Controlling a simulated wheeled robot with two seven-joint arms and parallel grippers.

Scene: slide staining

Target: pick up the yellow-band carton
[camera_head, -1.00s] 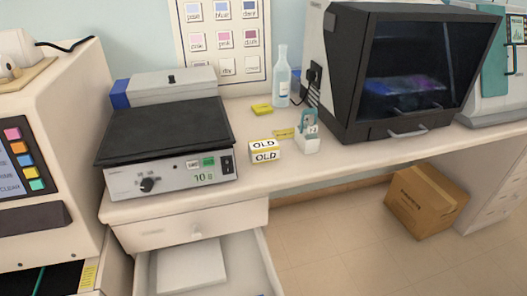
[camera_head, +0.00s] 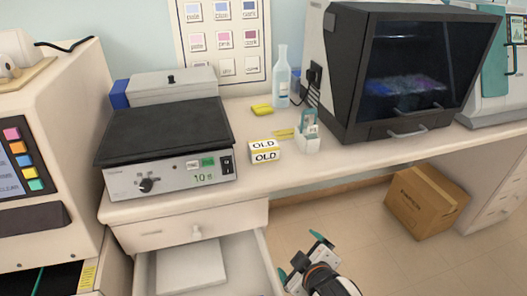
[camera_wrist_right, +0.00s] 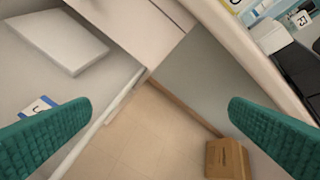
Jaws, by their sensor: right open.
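The yellow-band carton (camera_head: 264,152) is a small white box marked OLD, with a yellow band. It stands upright near the bench's front edge, right of the hot plate. My right gripper (camera_head: 303,257) is open and empty, below and in front of the bench, apart from the carton. In the right wrist view its two teal fingers (camera_wrist_right: 160,104) are spread wide with nothing between them. The carton cannot be made out for sure in that view. My left gripper is not in view.
An open drawer (camera_head: 262,270) with a white slab (camera_head: 190,268) juts out left of my right gripper. A hot plate (camera_head: 165,135), a white holder (camera_head: 307,142), a yellow item (camera_head: 262,109) and a bottle (camera_head: 282,78) are near the carton. A cardboard box (camera_head: 427,200) lies on the floor.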

